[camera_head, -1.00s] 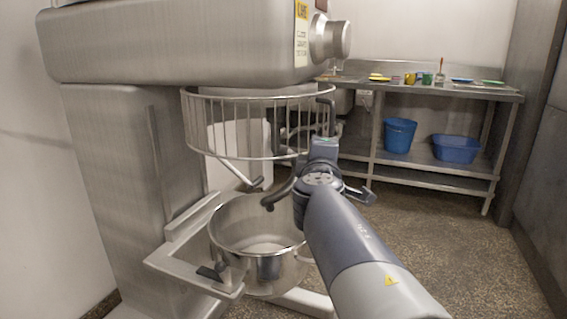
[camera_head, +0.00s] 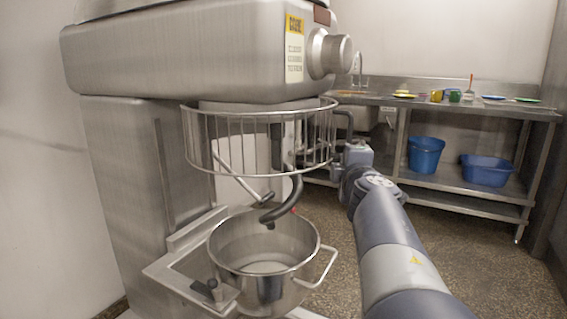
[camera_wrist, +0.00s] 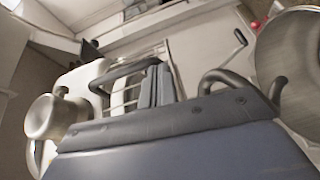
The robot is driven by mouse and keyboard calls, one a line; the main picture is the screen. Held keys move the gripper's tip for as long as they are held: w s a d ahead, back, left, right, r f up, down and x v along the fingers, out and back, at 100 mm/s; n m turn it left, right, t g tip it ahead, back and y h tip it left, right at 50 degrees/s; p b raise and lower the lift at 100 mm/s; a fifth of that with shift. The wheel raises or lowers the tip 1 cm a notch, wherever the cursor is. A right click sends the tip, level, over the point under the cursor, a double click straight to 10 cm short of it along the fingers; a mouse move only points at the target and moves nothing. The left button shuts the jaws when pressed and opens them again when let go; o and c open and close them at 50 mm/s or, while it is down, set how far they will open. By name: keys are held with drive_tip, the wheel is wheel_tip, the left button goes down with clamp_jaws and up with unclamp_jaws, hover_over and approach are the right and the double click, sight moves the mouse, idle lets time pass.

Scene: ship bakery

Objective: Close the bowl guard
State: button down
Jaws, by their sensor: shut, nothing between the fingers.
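The bowl guard (camera_head: 258,160), a wire cage with a round rim, hangs below the mixer head (camera_head: 205,60). It stands above the steel bowl (camera_head: 265,262), with the dough hook (camera_head: 285,207) hanging down. I cannot tell how far round the guard is turned. My gripper (camera_head: 343,152) is at the guard's right side, with its fingertips partly hidden by my wrist. In the wrist view, my gripper (camera_wrist: 156,88) is shut and empty, its grey fingers close to the guard's bars (camera_wrist: 125,95). Whether they touch the guard is unclear.
A bowl handle (camera_head: 322,268) sticks out at the right. A steel bench (camera_head: 400,100) with cups and plates stands behind, with a blue bucket (camera_head: 425,155) and a blue tub (camera_head: 486,170) on its lower shelf. The speckled floor on the right is open.

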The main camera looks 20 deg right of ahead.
drive_tip(key=w+d+n+t+y+p, duration=0.1)
drive_tip(key=w+d+n+y+p, duration=0.5)
drive_tip(key=w+d+y+p, duration=0.4)
drive_tip(key=w+d+r+p, duration=0.1)
drive_tip(key=p, duration=0.3)
drive_tip(key=shift+w+n+t+p, duration=0.3)
drive_tip(key=shift+w+t, duration=0.1)
